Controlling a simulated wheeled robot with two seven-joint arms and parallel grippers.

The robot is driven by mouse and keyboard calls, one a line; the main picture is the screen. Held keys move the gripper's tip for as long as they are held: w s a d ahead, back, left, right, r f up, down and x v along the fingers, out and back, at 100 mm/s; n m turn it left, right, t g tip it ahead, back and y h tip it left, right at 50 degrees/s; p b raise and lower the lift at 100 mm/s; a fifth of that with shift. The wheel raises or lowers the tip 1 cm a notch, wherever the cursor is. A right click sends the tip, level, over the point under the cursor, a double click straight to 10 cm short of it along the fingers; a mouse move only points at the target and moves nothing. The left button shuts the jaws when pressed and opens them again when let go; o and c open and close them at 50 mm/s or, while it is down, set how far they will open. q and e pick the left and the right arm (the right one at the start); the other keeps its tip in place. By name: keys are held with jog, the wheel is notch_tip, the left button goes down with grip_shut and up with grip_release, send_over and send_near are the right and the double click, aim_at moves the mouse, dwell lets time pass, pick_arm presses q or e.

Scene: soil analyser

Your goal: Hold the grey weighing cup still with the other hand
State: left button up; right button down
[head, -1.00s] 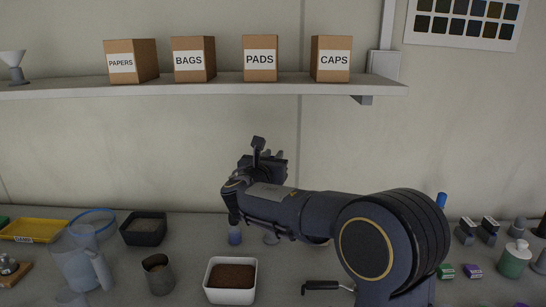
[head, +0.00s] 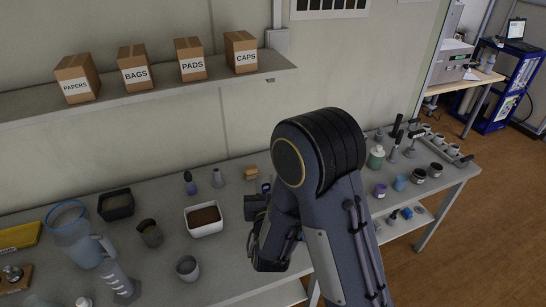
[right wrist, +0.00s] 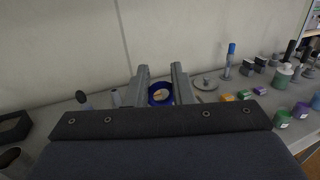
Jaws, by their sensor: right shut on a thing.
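A grey cup (head: 187,268), open at the top, stands upright on the bench left of my right gripper. A darker grey cup (head: 150,234) with a cut rim stands behind it to the left; I cannot tell for certain which is the weighing cup. My right gripper (head: 257,206) is low over the bench, apart from both cups, its fingers partly hidden by my arm. In the right wrist view its fingers are closed on a small round blue-rimmed thing (right wrist: 160,94) with a pale tan inside. My left gripper is not in view.
A white tub of soil (head: 204,220) stands behind the grey cup. A clear jug (head: 82,246), graduated cylinder (head: 118,282) and dark tray (head: 115,205) stand left. Jars, including a green one (head: 376,157), stand right of my arm.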

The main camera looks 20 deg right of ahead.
jog(key=shift+s+r, duration=0.15)
jog(key=shift+s, duration=0.35)
jog(key=shift+s+d, duration=0.1)
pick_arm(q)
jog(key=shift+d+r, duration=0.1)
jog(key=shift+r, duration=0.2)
pick_arm(e)
jog(key=shift+w+a, duration=0.2)
jog(key=shift+a, duration=0.2)
jog(key=a, duration=2.5)
jog(key=shift+s+a, duration=0.25)
jog(key=shift+s, duration=0.1)
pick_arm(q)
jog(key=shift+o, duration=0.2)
pick_arm(e)
jog(key=shift+r, duration=0.1)
